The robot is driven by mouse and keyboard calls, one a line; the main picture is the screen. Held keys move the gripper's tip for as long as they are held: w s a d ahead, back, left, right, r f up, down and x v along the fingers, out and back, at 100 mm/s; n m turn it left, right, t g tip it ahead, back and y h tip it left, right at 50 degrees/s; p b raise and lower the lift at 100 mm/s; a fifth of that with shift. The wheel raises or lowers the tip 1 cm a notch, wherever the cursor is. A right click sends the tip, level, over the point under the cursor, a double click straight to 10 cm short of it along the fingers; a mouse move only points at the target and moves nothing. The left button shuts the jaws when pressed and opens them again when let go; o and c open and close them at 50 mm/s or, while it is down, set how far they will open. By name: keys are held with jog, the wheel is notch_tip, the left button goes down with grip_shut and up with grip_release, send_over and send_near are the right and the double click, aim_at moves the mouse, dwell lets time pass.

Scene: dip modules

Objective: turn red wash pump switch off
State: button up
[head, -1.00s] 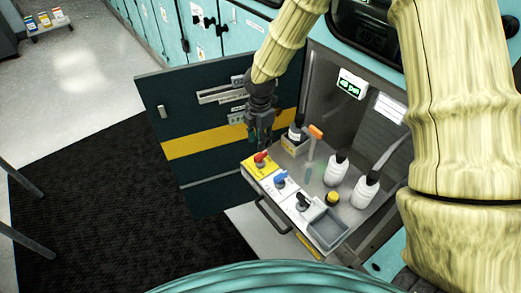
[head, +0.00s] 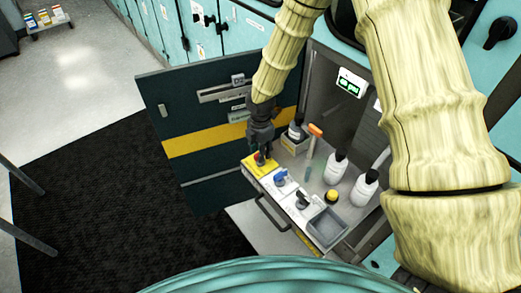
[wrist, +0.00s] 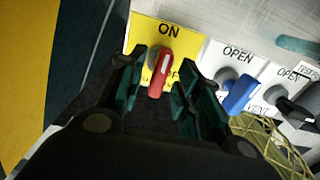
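The red switch handle (wrist: 161,72) sits on a yellow plate (wrist: 180,34) marked ON at its top edge; lower lettering is mostly covered by the handle and my gripper. In the wrist view the handle lies between the two fingers of my gripper (wrist: 160,84), with gaps showing beside it. The fingers are apart, and I cannot see them pressing on it. In the head view my gripper (head: 261,155) is over the yellow plate (head: 252,169) at the left end of the panel, hiding most of the handle.
A blue switch (wrist: 239,93) and a black switch (wrist: 295,112) stand to the right on white plates marked OPEN. White bottles (head: 335,168), an orange-headed tool (head: 315,131) and a grey tray (head: 328,228) are nearby. An open dark door (head: 180,120) stands behind my gripper.

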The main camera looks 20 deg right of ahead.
grip_shut()
jog(key=shift+m, duration=0.3)
jog(key=m+p, duration=0.1)
jog(key=m, duration=0.2)
jog(key=shift+r+m, duration=0.1)
jog(key=shift+m, duration=0.2)
jog(key=m, duration=0.3)
jog(key=shift+m+p, duration=0.3)
jog(key=m, duration=0.5)
jog(key=m+p, duration=0.1)
jog(key=m, duration=0.4)
